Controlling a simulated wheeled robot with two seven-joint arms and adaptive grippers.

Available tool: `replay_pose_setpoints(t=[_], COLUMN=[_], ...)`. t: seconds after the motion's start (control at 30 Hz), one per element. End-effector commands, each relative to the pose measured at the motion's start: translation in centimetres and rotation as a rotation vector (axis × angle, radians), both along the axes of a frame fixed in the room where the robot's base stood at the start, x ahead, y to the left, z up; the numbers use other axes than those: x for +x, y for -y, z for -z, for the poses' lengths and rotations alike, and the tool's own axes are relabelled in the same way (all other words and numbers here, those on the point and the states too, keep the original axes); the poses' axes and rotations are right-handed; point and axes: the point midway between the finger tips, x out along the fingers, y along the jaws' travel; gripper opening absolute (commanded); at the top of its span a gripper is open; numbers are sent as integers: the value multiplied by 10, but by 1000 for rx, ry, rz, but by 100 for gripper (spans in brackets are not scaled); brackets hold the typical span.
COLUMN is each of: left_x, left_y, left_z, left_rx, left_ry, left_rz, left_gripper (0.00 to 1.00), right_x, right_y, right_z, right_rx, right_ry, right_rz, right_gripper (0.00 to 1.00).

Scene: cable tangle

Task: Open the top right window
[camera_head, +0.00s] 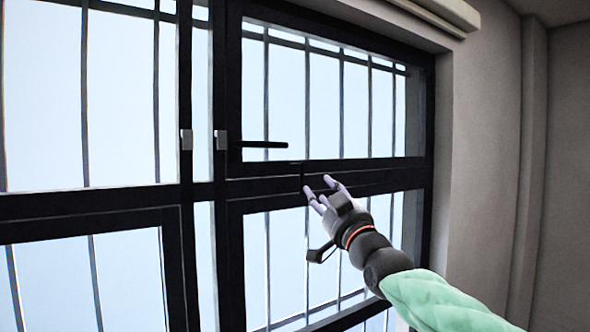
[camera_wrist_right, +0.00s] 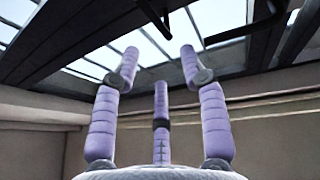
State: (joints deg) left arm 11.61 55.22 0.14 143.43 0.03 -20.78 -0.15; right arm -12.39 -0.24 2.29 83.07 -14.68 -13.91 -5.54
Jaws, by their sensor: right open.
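The top right window (camera_head: 335,95) has a black frame and looks closed. Its black lever handle (camera_head: 264,144) lies horizontal near the pane's lower left corner. My right gripper (camera_head: 318,184) is open and empty, to the right of and below the handle, in front of the dark crossbar below the pane. Whether its fingertips touch the crossbar is not clear. In the right wrist view, the spread purple fingers (camera_wrist_right: 159,52) point up toward dark frame parts, with nothing between them. My left gripper is not in view.
A lower right window (camera_head: 285,265) is under the crossbar, partly behind my right arm. Vertical bars stand outside the panes. Left panes (camera_head: 120,95) stand beyond the central post. A plain wall (camera_head: 490,130) is at the right.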

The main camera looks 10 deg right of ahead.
Motion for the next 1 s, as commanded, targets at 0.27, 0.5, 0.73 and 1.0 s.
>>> replay_pose_setpoints(t=[0.27, 0.5, 0.73, 1.0], left_x=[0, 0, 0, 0], left_y=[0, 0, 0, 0], left_z=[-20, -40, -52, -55], left_rx=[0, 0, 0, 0], left_ry=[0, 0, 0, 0], left_rz=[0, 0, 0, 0], left_gripper=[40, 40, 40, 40], right_x=[35, 68, 90, 97], right_y=[-6, -11, -14, -15], right_z=[-14, -28, -37, -38], right_rx=[-1, 0, 0, 0], right_ry=[-4, -4, -3, -3], right_rz=[-1, -1, 0, 0], right_gripper=[44, 44, 44, 44])
